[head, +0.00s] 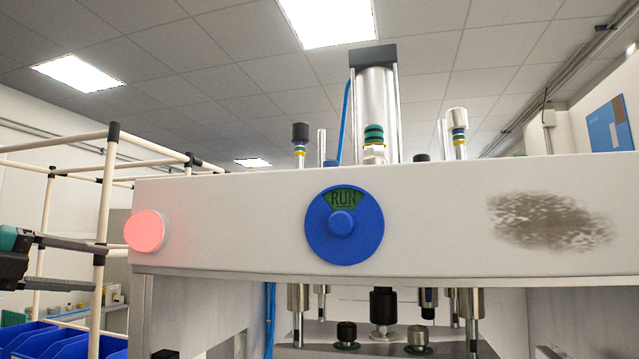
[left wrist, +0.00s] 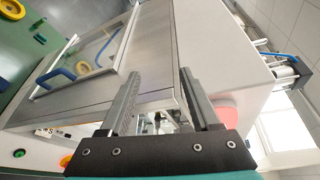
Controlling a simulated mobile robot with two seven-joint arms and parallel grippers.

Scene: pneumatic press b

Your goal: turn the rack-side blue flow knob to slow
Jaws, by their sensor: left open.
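A round blue knob (head: 341,223) sits on the front of the press's white top beam (head: 250,205) in the head view. Its green window at the top reads RUN. I cannot tell whether this is the named rack-side flow knob; no "slow" mark is legible. My left gripper (head: 100,266) is at the left edge of the head view, left of the press and well apart from the blue knob. Its two dark fingers are apart with nothing between them. In the left wrist view the open fingers (left wrist: 160,103) point toward the press body. My right gripper is not in view.
A cream pipe rack (head: 103,200) with blue bins (head: 62,343) stands at the left, close to my left gripper. A glowing red lamp (head: 148,230) sticks out at the beam's left end. A metal cylinder (head: 376,110) with a blue hose rises above the beam.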

